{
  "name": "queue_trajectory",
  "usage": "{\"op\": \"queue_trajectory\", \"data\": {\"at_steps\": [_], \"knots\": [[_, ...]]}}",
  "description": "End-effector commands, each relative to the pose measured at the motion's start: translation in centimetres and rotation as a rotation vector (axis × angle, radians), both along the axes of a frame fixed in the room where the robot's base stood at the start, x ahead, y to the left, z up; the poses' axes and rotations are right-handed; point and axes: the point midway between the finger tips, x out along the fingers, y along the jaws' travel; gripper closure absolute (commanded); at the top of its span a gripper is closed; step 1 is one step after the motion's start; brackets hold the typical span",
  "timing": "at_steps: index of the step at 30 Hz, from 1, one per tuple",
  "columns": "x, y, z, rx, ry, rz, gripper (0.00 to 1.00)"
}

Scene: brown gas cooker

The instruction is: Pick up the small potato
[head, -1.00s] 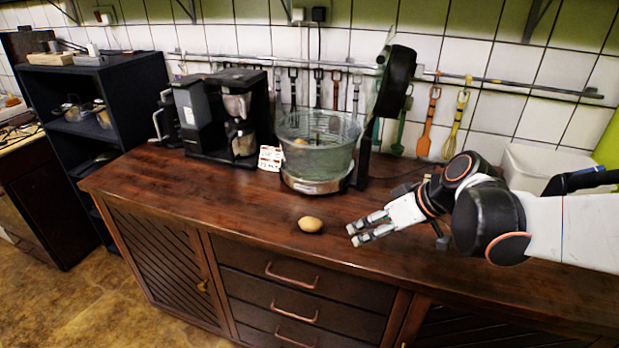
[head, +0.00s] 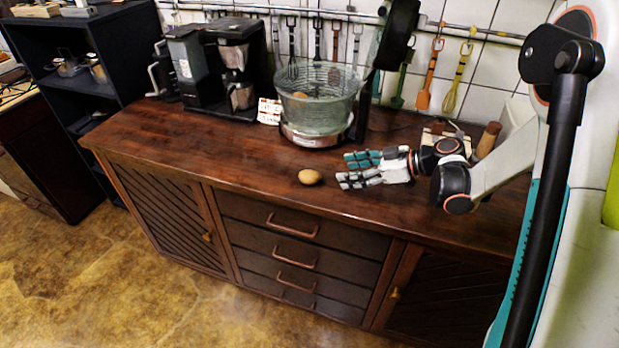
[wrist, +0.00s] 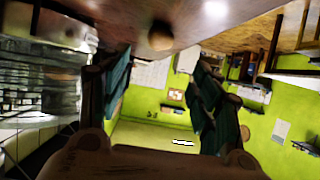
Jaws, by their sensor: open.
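The small potato (head: 310,177) lies alone on the dark wooden counter (head: 200,150), near its front edge. My gripper (head: 341,171) is just to the right of the potato, low over the counter. Its fingers point left and are open and empty, apart from the potato. In the wrist view, the potato (wrist: 161,38) shows beyond and between the fingers of my gripper (wrist: 160,85), toward the top of the picture.
A glass steamer bowl (head: 318,105) with round items inside stands behind the potato. A coffee maker (head: 235,70) stands at the back left. Utensils (head: 428,80) hang on the wall rail. The counter left of the potato is clear.

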Motion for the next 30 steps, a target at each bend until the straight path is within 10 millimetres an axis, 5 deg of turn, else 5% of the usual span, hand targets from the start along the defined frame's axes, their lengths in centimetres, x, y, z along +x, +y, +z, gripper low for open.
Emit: {"op": "queue_trajectory", "data": {"at_steps": [9,30], "knots": [[1.6,4.7,-2.6,-0.002,0.001,0.002,0.42],[3.5,9.9,-5.0,-0.001,0.002,-0.001,0.42]]}}
